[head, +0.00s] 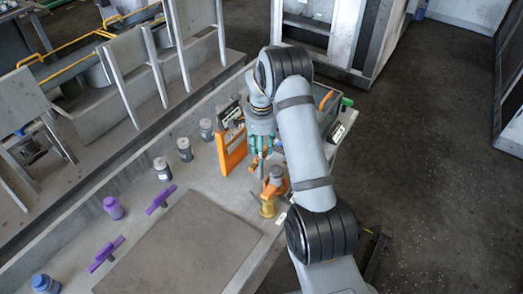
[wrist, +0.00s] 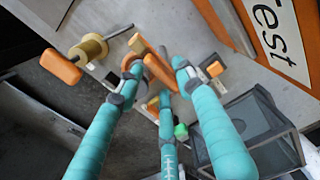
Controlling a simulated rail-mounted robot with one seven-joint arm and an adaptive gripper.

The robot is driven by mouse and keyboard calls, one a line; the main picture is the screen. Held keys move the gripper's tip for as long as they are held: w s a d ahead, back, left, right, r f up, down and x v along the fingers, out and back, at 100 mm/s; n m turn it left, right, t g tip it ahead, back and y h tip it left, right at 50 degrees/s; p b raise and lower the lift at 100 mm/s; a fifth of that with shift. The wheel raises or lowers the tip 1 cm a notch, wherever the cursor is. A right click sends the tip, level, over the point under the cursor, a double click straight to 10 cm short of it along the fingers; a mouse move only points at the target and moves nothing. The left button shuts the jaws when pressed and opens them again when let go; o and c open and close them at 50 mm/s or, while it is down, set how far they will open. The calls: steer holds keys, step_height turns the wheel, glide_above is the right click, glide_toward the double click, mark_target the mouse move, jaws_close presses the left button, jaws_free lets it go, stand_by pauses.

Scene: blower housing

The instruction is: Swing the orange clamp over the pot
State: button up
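My gripper (wrist: 155,78) has three teal fingers, spread apart. In the head view my gripper (head: 260,168) points down beside the front edge of the table. In the wrist view orange bars, seemingly part of the orange clamp (wrist: 158,68), show between the fingertips; I see no clear contact. The orange clamp (head: 277,187) is partly hidden in the head view. A brass round part (head: 268,208), which may be the pot, stands near it. In the wrist view this brass part (wrist: 88,48) is up and left of the fingers, beside an orange block (wrist: 60,67).
An orange panel (head: 232,152) stands left of my gripper; its "Test" label (wrist: 282,38) shows in the wrist view. A dark open box (wrist: 255,125) is at the lower right there. Purple clamps (head: 161,200) and bottles (head: 184,149) stand left, near a bare grey mat (head: 185,245).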

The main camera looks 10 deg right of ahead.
steer(key=c, duration=0.3)
jaws_close()
stand_by(0.3)
